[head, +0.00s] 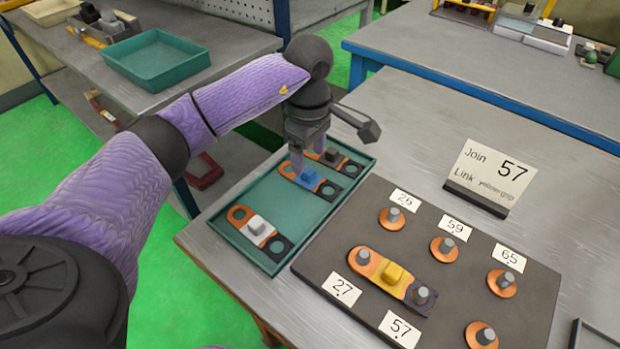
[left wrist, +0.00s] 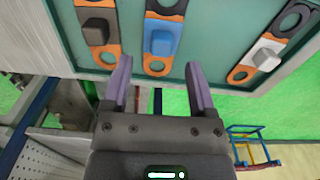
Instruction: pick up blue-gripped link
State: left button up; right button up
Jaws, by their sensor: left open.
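The blue-gripped link (head: 308,179) is an orange and black bar with holed ends and a blue block on top. It lies in the green tray (head: 238,246), between two other links. It also shows in the left wrist view (left wrist: 162,38). My left gripper (head: 307,168) is open and empty, pointing down over the blue-gripped link. In the left wrist view its fingers (left wrist: 158,85) stand on either side of the link's line, with the blue block ahead of the fingertips. I see no contact. My right gripper is not in view.
A white-gripped link (head: 257,226) and a dark-gripped link (head: 332,155) flank the blue one. A dark board (head: 455,300) with pegs, number labels and a yellow-gripped link (head: 392,274) lies to the right. A sign (head: 490,175) reading "Join 57" stands behind it.

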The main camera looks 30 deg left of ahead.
aim_at(311, 171)
pick_arm(q)
jog(key=f, duration=0.3)
jog(key=shift+s+d+f+b, duration=0.1)
jog(key=shift+d+f+b, duration=0.15)
jog(key=shift+f+b, duration=0.15)
jog(key=shift+r, duration=0.1)
grip_shut()
